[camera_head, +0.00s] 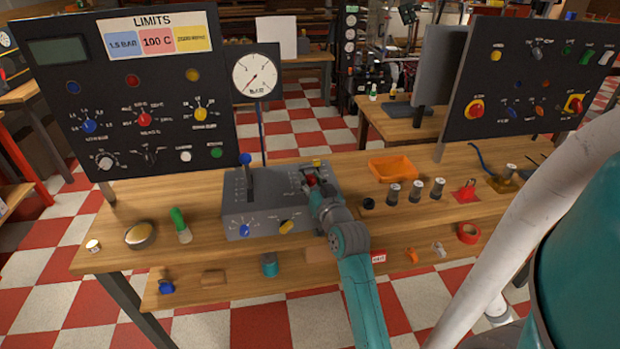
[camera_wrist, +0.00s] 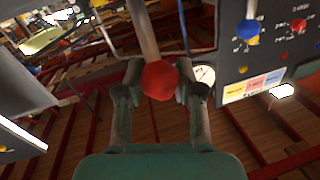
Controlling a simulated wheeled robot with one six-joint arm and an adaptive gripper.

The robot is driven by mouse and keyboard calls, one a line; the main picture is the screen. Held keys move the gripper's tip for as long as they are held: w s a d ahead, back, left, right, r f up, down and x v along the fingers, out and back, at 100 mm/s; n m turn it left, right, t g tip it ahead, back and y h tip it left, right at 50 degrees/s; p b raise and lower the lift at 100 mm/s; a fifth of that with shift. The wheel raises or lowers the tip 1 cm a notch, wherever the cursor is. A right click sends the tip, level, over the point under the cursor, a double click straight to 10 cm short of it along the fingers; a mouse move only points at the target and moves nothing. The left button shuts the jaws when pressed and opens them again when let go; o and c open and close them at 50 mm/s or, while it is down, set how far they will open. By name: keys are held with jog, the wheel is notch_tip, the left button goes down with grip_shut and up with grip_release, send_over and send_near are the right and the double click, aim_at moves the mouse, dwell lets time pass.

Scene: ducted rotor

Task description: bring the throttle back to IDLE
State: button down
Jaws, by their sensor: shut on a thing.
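A grey lever box (camera_head: 265,205) stands on the wooden bench in the head view. It carries a blue-knobbed lever (camera_head: 246,160) on its left and a red-knobbed lever (camera_head: 311,180) on its right. My gripper (camera_head: 313,188) reaches over the right part of the box and is shut on the red knob. In the wrist view the red knob (camera_wrist: 159,80) sits between the two fingers of my gripper (camera_wrist: 160,90), with its grey shaft running up the picture. Neither the slot nor the marks by the red lever can be read; my gripper partly covers them.
A round gauge (camera_head: 254,77) stands behind the box. A dark LIMITS panel (camera_head: 120,120) rises at the left and another control panel (camera_head: 525,80) at the right. An orange tray (camera_head: 392,167) and several grey cylinders stand right of the box. A green-handled tool (camera_head: 180,225) lies left of it.

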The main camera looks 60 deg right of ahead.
jog(key=shift+f, duration=0.2)
jog(key=c, duration=0.7)
grip_release()
jog(key=shift+a+r, duration=0.1)
jog(key=shift+s, duration=0.1)
jog(key=v, duration=1.2)
